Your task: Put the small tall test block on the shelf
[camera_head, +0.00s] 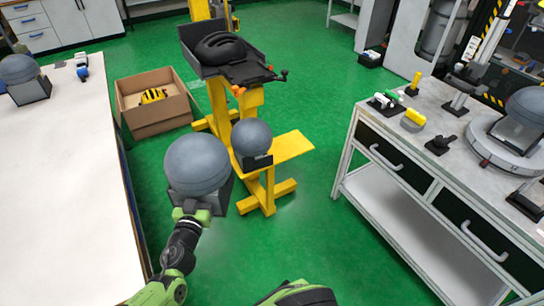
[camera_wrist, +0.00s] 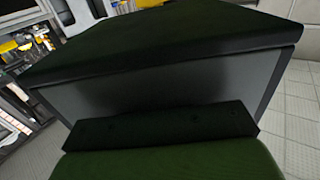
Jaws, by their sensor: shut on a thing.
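My gripper (camera_head: 192,213) is shut on a test block (camera_head: 198,165), a grey ball on a dark square base, held up in the air. In the wrist view the dark base of this held block (camera_wrist: 180,80) fills most of the picture, with a dark gripper pad (camera_wrist: 160,125) against it. A smaller block of the same kind (camera_head: 252,140) is behind and right of it, at the yellow shelf (camera_head: 293,148) of the yellow stand. The held block hides part of the stand. I cannot tell for sure which block is the small tall one.
A white table (camera_head: 60,190) at left bears another ball-topped block (camera_head: 25,78). A cardboard box (camera_head: 155,115) stands on the green floor behind. A black tray (camera_head: 225,55) tops the stand. The right workbench (camera_head: 420,150) holds tools and another ball-topped block (camera_head: 525,118). Floor between stand and workbench is clear.

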